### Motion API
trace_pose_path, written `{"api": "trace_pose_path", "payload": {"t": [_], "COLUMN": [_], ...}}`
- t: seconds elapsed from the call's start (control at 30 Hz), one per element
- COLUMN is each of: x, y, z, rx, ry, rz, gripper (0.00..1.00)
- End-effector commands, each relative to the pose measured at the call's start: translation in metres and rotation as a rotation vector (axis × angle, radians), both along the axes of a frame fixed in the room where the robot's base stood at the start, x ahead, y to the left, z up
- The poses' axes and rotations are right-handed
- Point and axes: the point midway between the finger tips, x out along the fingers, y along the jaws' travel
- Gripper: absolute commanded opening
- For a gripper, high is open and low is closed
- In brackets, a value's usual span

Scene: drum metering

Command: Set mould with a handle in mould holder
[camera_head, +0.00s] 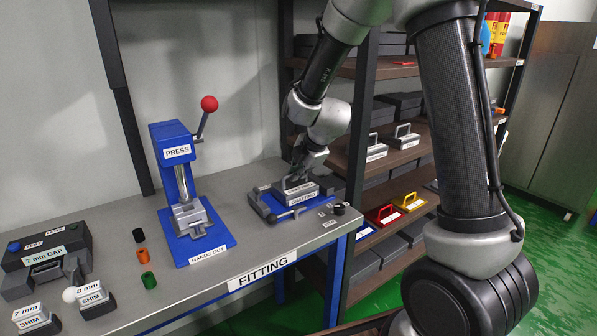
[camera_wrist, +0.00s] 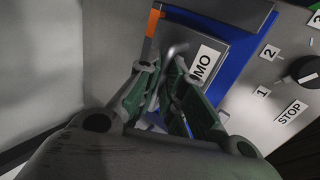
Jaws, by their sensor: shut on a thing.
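A grey mould with a handle (camera_head: 299,193) is at the blue mould holder (camera_head: 262,208) on the right part of the bench. Its white label partly shows in the wrist view (camera_wrist: 205,64). My gripper (camera_head: 298,178) is above it, with its fingers shut on the upright handle. In the wrist view the green-padded fingers (camera_wrist: 163,82) are on either side of the handle (camera_wrist: 172,56). The mould appears to be within the holder's blue frame, but I cannot tell whether it rests fully on the holder's floor.
A blue press (camera_head: 176,160) with a red-knobbed lever stands to the left. A black dial (camera_head: 339,209) with number labels is right of the holder. Shelves behind hold more handled moulds (camera_head: 383,214).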

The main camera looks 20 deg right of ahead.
Motion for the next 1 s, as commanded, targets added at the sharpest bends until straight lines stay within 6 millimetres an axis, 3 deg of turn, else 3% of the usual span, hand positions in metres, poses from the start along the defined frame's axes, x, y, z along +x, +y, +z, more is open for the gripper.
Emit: {"api": "trace_pose_path", "payload": {"t": [0.87,0.9,1.0], "x": [-0.0007,-0.0007,-0.0009], "y": [0.0007,0.0008,0.0009], "z": [-0.0052,-0.005,-0.0052], "rx": [0.001,0.0,0.0], "ry": [-0.003,-0.003,-0.003], "rz": [0.0,0.001,0.001], "gripper": [0.0,0.15,0.33]}}
